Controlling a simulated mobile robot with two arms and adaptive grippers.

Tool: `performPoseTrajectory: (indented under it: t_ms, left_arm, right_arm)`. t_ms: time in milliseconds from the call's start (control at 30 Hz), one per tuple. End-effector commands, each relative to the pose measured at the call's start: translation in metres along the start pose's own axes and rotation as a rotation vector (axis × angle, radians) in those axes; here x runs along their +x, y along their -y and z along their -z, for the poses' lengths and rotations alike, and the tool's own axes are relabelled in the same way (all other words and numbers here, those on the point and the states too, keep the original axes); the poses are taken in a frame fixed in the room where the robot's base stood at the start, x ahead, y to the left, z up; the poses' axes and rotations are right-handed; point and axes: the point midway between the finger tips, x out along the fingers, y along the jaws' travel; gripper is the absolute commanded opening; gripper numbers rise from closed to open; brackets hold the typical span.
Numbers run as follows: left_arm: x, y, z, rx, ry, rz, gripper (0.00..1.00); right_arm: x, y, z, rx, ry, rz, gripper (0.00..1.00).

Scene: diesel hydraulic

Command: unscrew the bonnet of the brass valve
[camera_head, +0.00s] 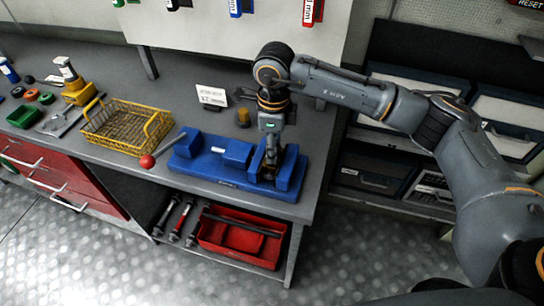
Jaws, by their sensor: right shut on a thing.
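My right gripper (271,160) points straight down between the jaws of the blue vise (205,172). It is shut on what looks like the bonnet of the brass valve. The valve is almost wholly hidden by the fingers and the vise jaws, so I cannot see its thread or how far the bonnet is turned. The vise lies on the grey bench near its right front corner; its handle ends in a red ball (147,161) at the left. My left gripper is not in view.
A small brass-coloured part (244,118) and a white sign (212,97) stand behind the vise. A yellow wire basket (126,143) is to its left, with a green tray (24,116) further left. A red bin (208,232) sits on the shelf below.

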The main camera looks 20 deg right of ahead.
Motion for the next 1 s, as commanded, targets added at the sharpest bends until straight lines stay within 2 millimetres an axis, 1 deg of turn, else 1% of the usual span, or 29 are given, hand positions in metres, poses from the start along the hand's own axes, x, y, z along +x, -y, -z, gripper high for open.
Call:
performPoseTrajectory:
  t_ms: [100, 800, 900, 1000]
  left_arm:
    - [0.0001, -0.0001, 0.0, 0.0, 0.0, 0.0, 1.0]
    - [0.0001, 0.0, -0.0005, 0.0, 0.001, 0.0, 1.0]
    - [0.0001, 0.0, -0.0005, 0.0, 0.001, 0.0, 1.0]
    - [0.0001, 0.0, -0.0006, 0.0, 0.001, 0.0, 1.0]
  right_arm:
    - [-0.0002, 0.0003, 0.0002, -0.178, -0.001, 0.001, 0.11]
    - [-0.0005, 0.0, 0.0002, -1.24, 0.0, 0.0, 0.11]
    - [-0.0004, 0.0, 0.0003, -1.363, -0.001, -0.001, 0.11]
    - [-0.0005, 0.0001, 0.0003, -1.432, -0.001, -0.001, 0.11]
